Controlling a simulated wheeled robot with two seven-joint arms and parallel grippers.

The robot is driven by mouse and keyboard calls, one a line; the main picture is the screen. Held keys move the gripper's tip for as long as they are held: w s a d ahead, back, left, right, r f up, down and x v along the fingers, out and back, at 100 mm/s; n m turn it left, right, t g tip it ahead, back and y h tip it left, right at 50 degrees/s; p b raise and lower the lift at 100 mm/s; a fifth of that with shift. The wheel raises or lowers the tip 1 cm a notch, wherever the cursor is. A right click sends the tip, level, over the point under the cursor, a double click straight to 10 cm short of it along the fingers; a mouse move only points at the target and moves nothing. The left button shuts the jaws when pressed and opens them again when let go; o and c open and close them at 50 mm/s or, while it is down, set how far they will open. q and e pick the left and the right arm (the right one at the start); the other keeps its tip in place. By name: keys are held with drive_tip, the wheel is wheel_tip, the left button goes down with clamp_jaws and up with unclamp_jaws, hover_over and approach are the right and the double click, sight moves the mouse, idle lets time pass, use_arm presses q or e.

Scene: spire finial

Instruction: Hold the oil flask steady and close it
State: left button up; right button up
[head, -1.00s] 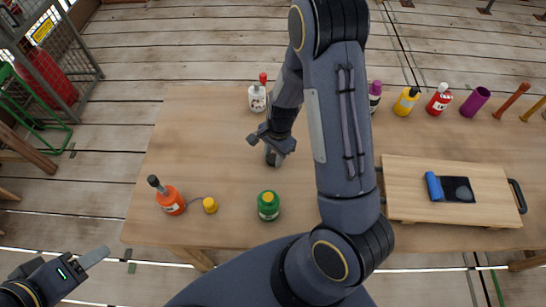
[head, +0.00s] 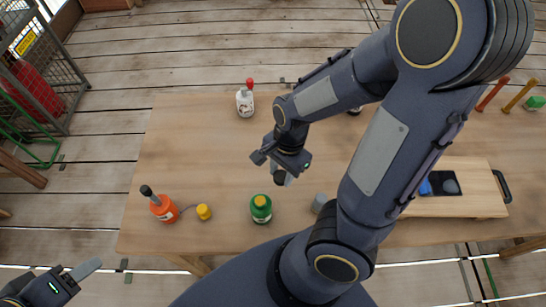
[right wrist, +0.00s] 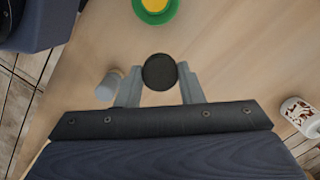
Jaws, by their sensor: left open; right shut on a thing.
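A green bottle (head: 261,210) with a yellow top stands near the front of the table, and shows at the top of the right wrist view (right wrist: 155,6). An orange bottle (head: 163,208) with a black top stands to its left, joined by a thin cord to a small yellow cap (head: 204,212). I cannot tell which is the oil flask. My right gripper (head: 281,176) is shut on a black round piece (right wrist: 160,72), just behind and right of the green bottle, apart from it. My left gripper (head: 82,270) is open and empty, off the table's front left.
A small grey piece (head: 319,203) lies right of the green bottle. A white bottle with a red cap (head: 245,102) stands at the back. A wooden board (head: 455,204) with a dark tray is on the right. The left middle of the table is clear.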

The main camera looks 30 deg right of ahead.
drive_tip(key=shift+s+a+r, duration=0.15)
drive_tip(key=shift+s+r, duration=0.2)
drive_tip(key=shift+s, duration=0.4)
drive_tip(key=w+a+f+n+h, duration=0.1)
drive_tip(key=w+f+n, duration=0.1)
drive_tip(key=w+n, duration=0.5)
drive_tip(key=w+a+f+n+g, duration=0.1)
drive_tip(key=w+n, duration=0.7)
drive_tip(key=w, duration=0.3)
drive_tip(key=shift+a+f+h, duration=0.3)
drive_tip(key=shift+f+h, duration=0.1)
